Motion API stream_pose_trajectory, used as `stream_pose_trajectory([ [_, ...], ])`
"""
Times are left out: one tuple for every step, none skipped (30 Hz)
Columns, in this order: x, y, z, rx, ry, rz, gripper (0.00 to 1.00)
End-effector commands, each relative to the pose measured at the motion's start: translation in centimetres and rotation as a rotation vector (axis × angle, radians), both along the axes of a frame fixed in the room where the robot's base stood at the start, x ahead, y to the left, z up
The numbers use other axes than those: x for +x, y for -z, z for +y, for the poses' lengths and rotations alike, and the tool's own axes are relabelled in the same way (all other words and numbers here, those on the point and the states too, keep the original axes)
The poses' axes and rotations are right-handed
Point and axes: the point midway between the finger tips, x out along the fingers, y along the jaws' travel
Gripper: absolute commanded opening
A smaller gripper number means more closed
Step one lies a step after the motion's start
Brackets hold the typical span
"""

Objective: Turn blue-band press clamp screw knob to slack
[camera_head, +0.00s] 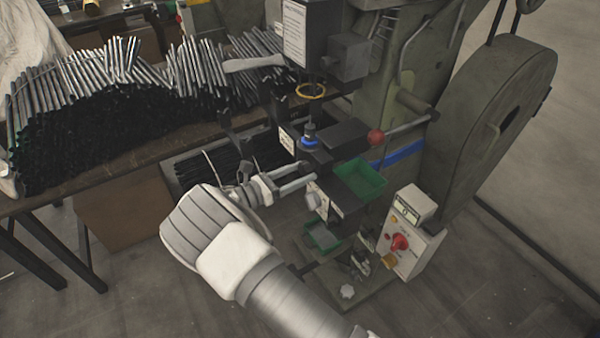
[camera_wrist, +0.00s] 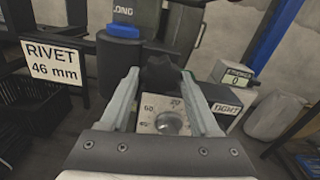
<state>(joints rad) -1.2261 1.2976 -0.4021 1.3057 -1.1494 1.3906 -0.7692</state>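The blue-band press (camera_head: 397,155) is a green machine with a blue stripe on its column. My gripper (camera_head: 314,179) reaches to its front from the left, with two fingers apart. In the wrist view, a dark lobed knob (camera_wrist: 160,74) shows between the fingertips of my gripper (camera_wrist: 160,78). I cannot tell whether the fingers touch it. A white TIGHT label (camera_wrist: 226,108) is to its right. Below it is a pale dial plate (camera_wrist: 150,121) with a round silver knob (camera_wrist: 170,124). The dark knob's turn position is not readable.
A RIVET 46 mm sign (camera_wrist: 52,62) and a blue-ringed tool (camera_wrist: 123,31) are close on the left. A green bin (camera_head: 360,180) and a control box with a red button (camera_head: 400,242) are to the right. A bench holds many rods (camera_head: 100,75).

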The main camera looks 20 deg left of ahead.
Motion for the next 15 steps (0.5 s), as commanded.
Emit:
stream_pose_trajectory([
  [-0.01,0.0,0.01,0.0,0.0,0.0,0.74],
  [0.0,-0.01,0.0,0.0,0.0,0.0,0.79],
  [0.01,-0.01,0.01,0.0,0.0,0.0,0.81],
  [0.01,-0.01,0.0,0.0,0.0,0.0,0.81],
  [0.01,-0.01,0.0,0.0,0.0,0.0,0.81],
  [0.02,-0.01,0.0,0.0,0.0,0.0,0.81],
  [0.02,-0.02,0.0,0.0,0.0,0.0,0.81],
  [0.03,-0.02,-0.01,0.001,0.0,-0.001,0.81],
  [0.03,-0.02,-0.01,0.001,0.0,-0.001,0.81],
  [0.02,-0.02,0.0,0.001,0.0,-0.001,0.81],
  [-0.02,-0.02,0.04,0.001,-0.001,-0.001,0.81],
  [-0.12,-0.02,0.15,0.001,-0.001,-0.001,0.81],
  [-0.26,-0.01,0.28,0.001,-0.001,-0.001,0.81],
  [-0.45,0.0,0.47,0.001,-0.002,0.0,0.81],
  [-0.79,0.01,0.8,0.002,-0.003,-0.001,0.81],
])
